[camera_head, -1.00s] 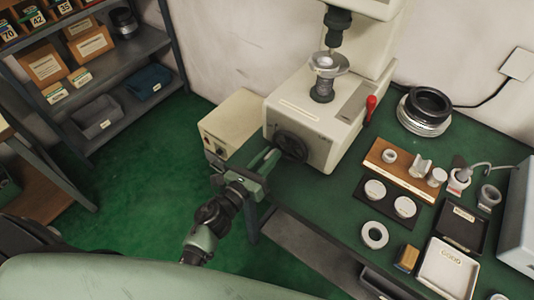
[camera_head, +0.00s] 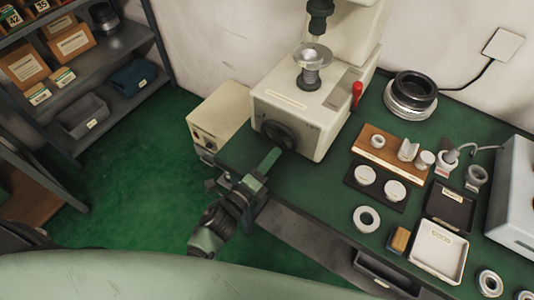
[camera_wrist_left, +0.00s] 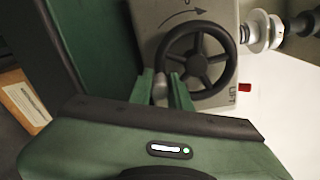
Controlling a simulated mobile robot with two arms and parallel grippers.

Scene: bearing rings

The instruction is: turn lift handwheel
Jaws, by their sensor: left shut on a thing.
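The dark handwheel (camera_head: 279,135) is on the front of the cream testing machine (camera_head: 312,110). In the left wrist view the handwheel (camera_wrist_left: 197,58) shows its spokes and hub, with a curved arrow and the word LIFT on the panel beside it. My left gripper (camera_head: 273,157) reaches the wheel's lower front. In the left wrist view its green fingers (camera_wrist_left: 163,88) are on either side of a small grey handle knob (camera_wrist_left: 160,90) at the wheel's rim, shut on it. The knob is hidden in the head view. My right gripper is not in view.
A cream control box (camera_head: 218,118) stands left of the machine. The green bench (camera_head: 330,195) carries a wooden block with parts (camera_head: 390,155), a black ring stack (camera_head: 411,95), a white tray (camera_head: 437,252) and loose rings. A shelf (camera_head: 95,80) stands at the left.

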